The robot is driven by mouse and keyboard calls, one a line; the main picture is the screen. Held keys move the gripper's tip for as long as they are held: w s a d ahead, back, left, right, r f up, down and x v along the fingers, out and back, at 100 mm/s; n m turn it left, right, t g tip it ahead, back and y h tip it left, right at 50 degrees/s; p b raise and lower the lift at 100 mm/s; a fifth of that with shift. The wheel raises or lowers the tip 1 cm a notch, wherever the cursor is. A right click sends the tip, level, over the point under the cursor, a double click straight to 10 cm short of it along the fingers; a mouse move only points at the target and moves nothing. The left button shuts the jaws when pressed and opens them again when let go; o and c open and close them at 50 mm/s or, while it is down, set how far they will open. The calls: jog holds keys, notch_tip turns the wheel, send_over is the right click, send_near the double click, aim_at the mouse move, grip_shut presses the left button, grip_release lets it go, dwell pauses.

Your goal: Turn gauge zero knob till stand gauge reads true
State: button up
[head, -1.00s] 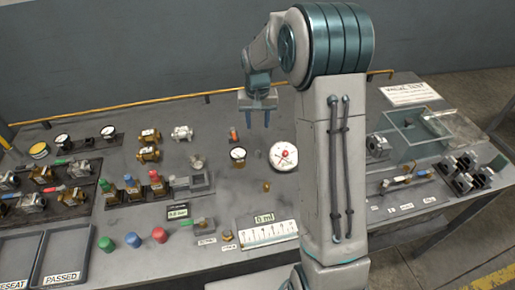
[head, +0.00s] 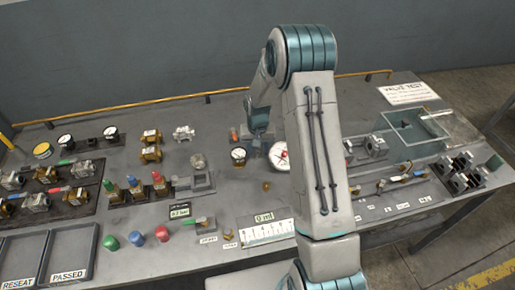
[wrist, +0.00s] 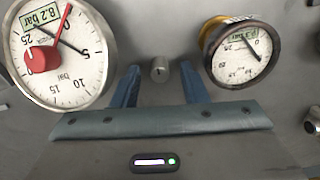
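A large white gauge (wrist: 75,72) fills the left of the wrist view, its face upside down, with a red piece at its side, a red hand, a dark hand near the 5 and a tag that seems to read 8.2 bar. In the head view my arm partly hides this gauge (head: 278,157). A smaller brass-rimmed gauge (wrist: 240,58) is at the right; its tag is hard to read. It also shows in the head view (head: 238,154).
A brass post (head: 266,186) stands in front of the gauges. An orange-topped part (head: 234,134) is behind the small gauge. Valves with coloured caps (head: 135,185) stand to the left, and a clear-covered box (head: 410,130) to the right. A scale plate (head: 268,231) lies at the front.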

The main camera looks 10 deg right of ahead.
grip_shut()
jog(key=shift+f+n+b, duration=0.1)
jog(key=shift+n+b, duration=0.2)
jog(key=shift+b, duration=0.1)
jog(key=shift+n+b, duration=0.85)
jog(key=shift+n, duration=0.05)
jog(key=shift+n+b, duration=1)
jog(key=shift+n, duration=0.9)
grip_release()
